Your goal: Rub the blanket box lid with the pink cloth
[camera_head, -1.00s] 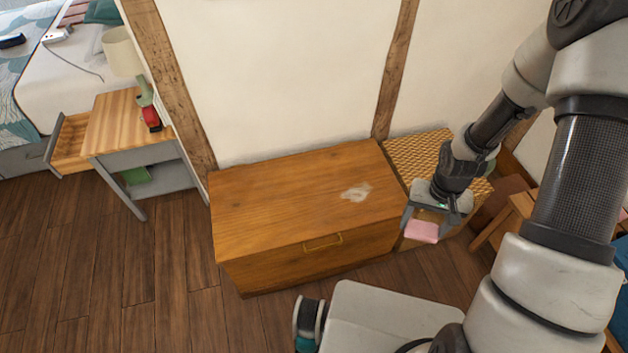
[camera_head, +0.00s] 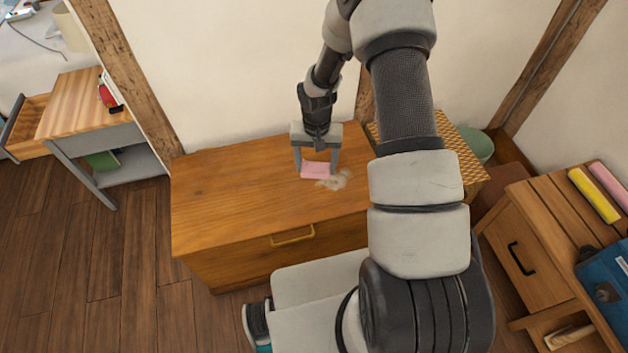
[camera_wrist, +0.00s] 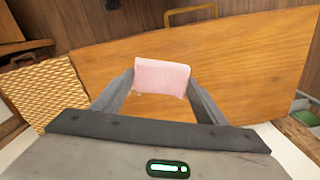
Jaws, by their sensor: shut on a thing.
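The blanket box (camera_head: 225,205) is a wooden chest with a flat orange-brown lid and a brass-coloured front handle (camera_head: 292,236). A pale smudge (camera_head: 336,180) lies on the right part of the lid. My gripper (camera_head: 315,172) is shut on the pink cloth (camera_head: 315,170), over the lid at the smudge's left edge. In the wrist view the folded cloth (camera_wrist: 162,77) sits between the fingertips, with the lid (camera_wrist: 240,60) behind it. I cannot tell whether the cloth touches the lid. My arm hides the lid's right end.
A woven basket (camera_head: 462,150) stands right of the box. A nightstand (camera_head: 90,110) with an open drawer is at left. A wooden cabinet (camera_head: 530,245) at right carries yellow (camera_head: 594,195) and pink rolled items. Floor at front left is clear.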

